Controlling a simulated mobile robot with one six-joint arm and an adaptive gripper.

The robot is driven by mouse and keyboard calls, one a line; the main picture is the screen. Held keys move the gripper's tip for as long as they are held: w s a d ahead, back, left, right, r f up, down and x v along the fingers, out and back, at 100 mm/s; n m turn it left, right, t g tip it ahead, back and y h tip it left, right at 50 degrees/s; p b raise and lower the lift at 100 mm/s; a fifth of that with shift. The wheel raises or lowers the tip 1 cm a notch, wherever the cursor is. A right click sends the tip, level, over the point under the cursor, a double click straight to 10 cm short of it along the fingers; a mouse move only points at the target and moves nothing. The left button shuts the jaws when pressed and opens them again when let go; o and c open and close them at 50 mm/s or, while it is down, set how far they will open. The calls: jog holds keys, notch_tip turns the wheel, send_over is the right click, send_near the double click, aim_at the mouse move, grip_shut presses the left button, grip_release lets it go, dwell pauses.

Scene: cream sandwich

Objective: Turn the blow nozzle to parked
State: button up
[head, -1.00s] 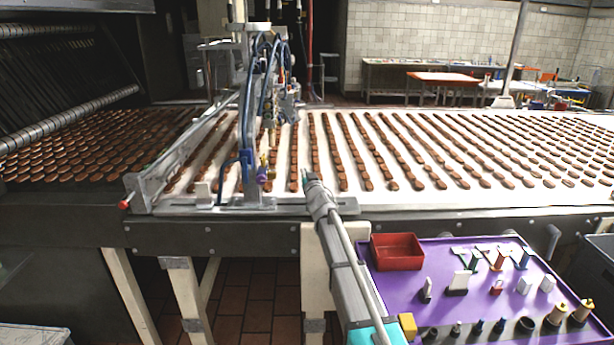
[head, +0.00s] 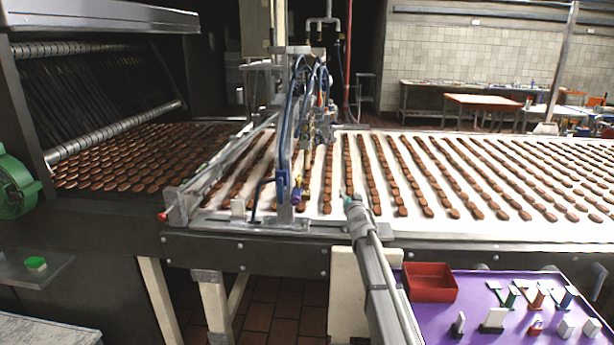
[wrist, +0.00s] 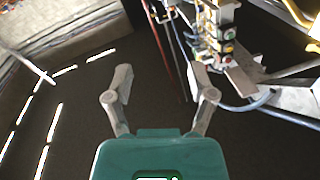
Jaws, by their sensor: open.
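A metal stand (head: 285,170) with blue hoses rises at the near edge of the conveyor. Low on it are a blue bent pipe (head: 264,188) and a small purple fitting (head: 296,195). Which part is the blow nozzle, and how it is turned, I cannot tell. My gripper (head: 350,202) is to the right of these parts, over the conveyor's near edge and apart from them. In the wrist view my gripper (wrist: 163,85) is open with nothing between its fingers. Machine parts with colored fittings (wrist: 226,45) show beyond the right finger.
Rows of brown biscuits run along the white conveyor (head: 338,180). A purple table (head: 460,322) with a red bin (head: 430,282) and small parts stands at the front right. A red-tipped rail end (head: 162,216) juts out at left. A green wheel-shaped part (head: 15,185) is at far left.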

jog(key=d+m+p, duration=0.1)
jog(key=m, duration=0.1)
jog(key=w+d+m+g+h+p, duration=0.1)
jog(key=m, duration=0.1)
jog(key=w+d+m+g+h+p, duration=0.1)
jog(key=m, duration=0.1)
jog(key=shift+d+r+m+p, duration=0.15)
jog(key=shift+d+m+p, duration=0.05)
jog(key=shift+m+p, duration=0.15)
jog(key=m+g+y+p, duration=1.2)
jog(key=m+p, duration=0.2)
jog(key=p, duration=0.2)
send_near(299, 176)
jog(key=v, duration=0.5)
jog(key=shift+d, duration=0.1)
jog(key=shift+w+b, duration=0.1)
jog(key=shift+b, duration=0.2)
jog(key=b+x, duration=0.2)
jog(key=x, duration=0.5)
jog(key=b+x, duration=0.3)
jog(key=x, duration=0.4)
jog(key=shift+s, duration=0.25)
